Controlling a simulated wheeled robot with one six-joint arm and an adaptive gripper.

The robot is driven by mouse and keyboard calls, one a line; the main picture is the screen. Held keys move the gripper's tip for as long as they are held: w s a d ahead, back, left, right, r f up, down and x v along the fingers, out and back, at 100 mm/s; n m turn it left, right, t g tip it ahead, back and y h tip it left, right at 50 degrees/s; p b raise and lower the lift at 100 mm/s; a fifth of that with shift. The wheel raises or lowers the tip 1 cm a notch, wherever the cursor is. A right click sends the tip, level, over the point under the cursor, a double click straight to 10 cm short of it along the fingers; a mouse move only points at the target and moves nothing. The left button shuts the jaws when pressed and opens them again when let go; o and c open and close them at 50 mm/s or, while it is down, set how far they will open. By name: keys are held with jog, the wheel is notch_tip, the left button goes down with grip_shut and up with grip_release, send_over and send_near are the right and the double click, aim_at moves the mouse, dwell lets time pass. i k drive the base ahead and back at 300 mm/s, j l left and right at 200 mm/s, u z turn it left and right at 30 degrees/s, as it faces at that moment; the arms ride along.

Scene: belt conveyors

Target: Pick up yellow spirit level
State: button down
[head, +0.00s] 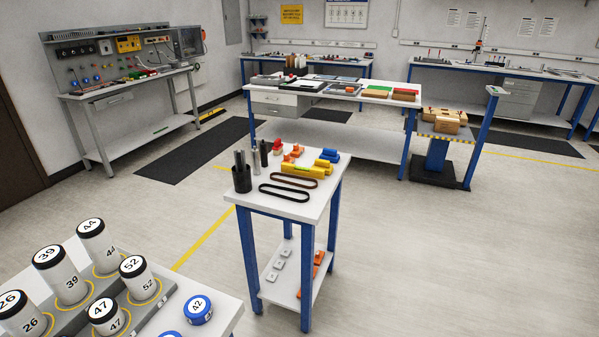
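A yellow bar that looks like the spirit level (303,171) lies on the white top of a small blue-legged table (318,202) in the middle of the head view. Two dark belt loops lie just in front of it, one brown (293,180) and one black (284,192). Blue and yellow pieces (328,157) sit close behind its right end. My gripper is not in view.
A dark cup (242,179) with upright rods stands at the small table's left edge; red and orange parts (292,152) lie at its back. Numbered canisters (68,277) stand on a nearer table at lower left. Floor right of the small table (450,260) is clear.

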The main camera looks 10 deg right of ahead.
aim_at(318, 173)
jog(key=i+l, duration=0.2)
jog(key=l, duration=0.15)
jog(key=i+l, duration=0.2)
jog(key=l, duration=0.2)
jog(key=i+l+u, duration=0.1)
jog(key=l, duration=0.25)
jog(key=i+l, duration=0.5)
jog(key=l, duration=0.3)
jog(key=i+l+u, duration=0.1)
jog(key=l, duration=0.3)
jog(key=i+l, duration=0.3)
jog(key=l+u, duration=0.05)
jog(key=l, duration=0.05)
